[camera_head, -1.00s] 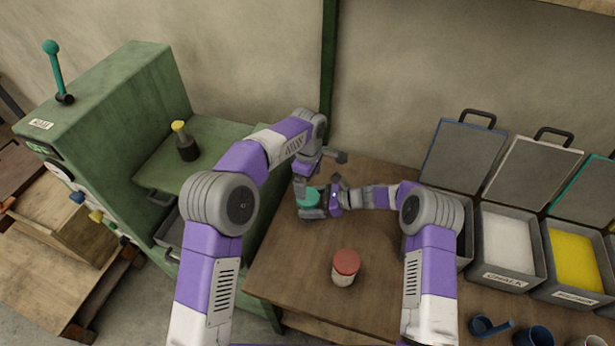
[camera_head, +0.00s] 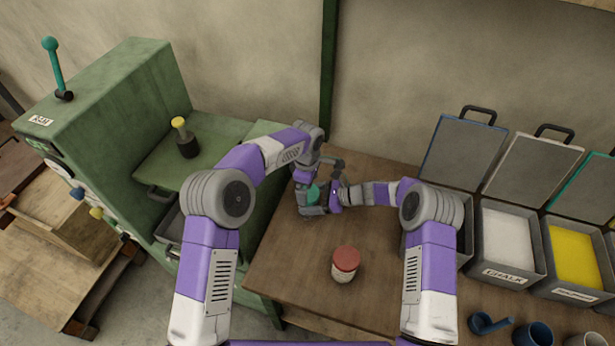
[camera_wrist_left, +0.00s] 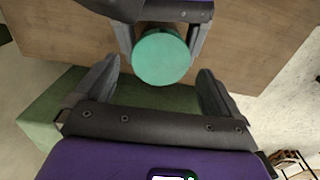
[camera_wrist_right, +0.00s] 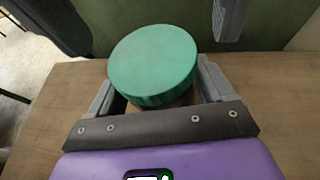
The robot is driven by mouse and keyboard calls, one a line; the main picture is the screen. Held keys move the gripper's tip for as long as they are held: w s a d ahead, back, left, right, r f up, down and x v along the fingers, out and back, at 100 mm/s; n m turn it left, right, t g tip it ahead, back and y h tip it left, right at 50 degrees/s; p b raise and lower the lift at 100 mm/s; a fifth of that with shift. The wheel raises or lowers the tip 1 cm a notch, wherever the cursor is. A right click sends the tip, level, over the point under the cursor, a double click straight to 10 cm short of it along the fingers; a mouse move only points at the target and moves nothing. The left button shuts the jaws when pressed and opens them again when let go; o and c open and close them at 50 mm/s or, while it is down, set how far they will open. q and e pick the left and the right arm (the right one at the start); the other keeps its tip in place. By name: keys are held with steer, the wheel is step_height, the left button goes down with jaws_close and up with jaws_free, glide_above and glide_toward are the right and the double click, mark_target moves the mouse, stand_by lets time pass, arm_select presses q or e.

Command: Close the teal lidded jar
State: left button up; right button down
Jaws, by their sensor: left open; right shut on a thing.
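The teal lidded jar (camera_head: 313,193) is at the left back of the wooden table, partly hidden by my grippers. Its round teal lid (camera_wrist_right: 153,62) sits on top; I cannot tell whether it is fully down. My right gripper (camera_wrist_right: 155,88) is shut on the jar below the lid, one finger on each side. My left gripper (camera_wrist_left: 158,72) is open just above the jar. The lid also shows in the left wrist view (camera_wrist_left: 161,55), between my right gripper's fingers.
A jar with a red lid (camera_head: 345,263) stands nearer on the table (camera_head: 290,260). Open-lidded bins, one white-filled (camera_head: 507,238) and one yellow-filled (camera_head: 575,254), stand at right with blue cups before them. A green machine (camera_head: 110,120) is at left, bearing a yellow-topped dark object (camera_head: 186,142).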

arm_select(q)
steer(key=shift+f, duration=1.15)
steer(key=c, duration=1.1)
steer(key=m, duration=1)
steer(key=o, duration=1.2)
steer(key=shift+c, duration=0.2)
steer(key=shift+d, duration=0.15)
